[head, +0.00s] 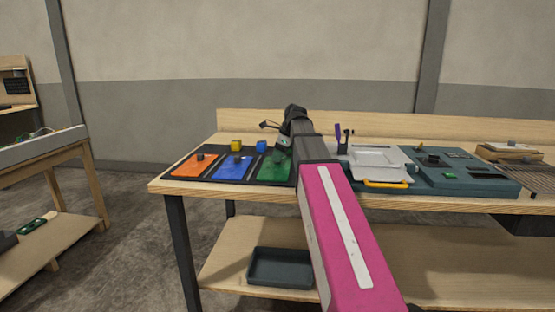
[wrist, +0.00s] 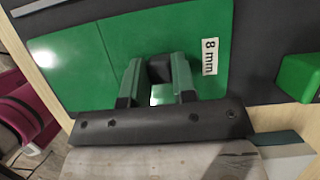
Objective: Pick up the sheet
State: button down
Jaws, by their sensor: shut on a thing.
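A green sheet (head: 270,176) lies at the right end of a dark mat on the workbench, partly hidden by my arm. In the wrist view the green sheet (wrist: 165,33) has a white label reading "8 mm" and a dark knob (wrist: 160,68). My gripper (wrist: 158,72) has its fingers on either side of the knob and is shut on it. In the head view my gripper (head: 284,145) is mostly hidden behind my arm. I cannot tell whether the sheet is lifted from the mat.
Left of it lie a blue sheet (head: 234,169) and an orange sheet (head: 194,165) with dark knobs. Yellow (head: 236,145) and blue (head: 261,145) blocks stand behind. A white tray (head: 378,160) and teal console (head: 470,178) are to the right. A dark bin (head: 280,270) sits on the lower shelf.

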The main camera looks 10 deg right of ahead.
jog(key=shift+r, duration=0.7)
notch_tip(320, 180, up, 3)
jog(key=shift+w+f, duration=0.1)
jog(key=s+a+r, duration=0.6)
jog(key=s+a, duration=0.1)
jog(key=a, duration=0.2)
jog(key=shift+s+a+r, duration=0.15)
jog(key=shift+r, duration=0.15)
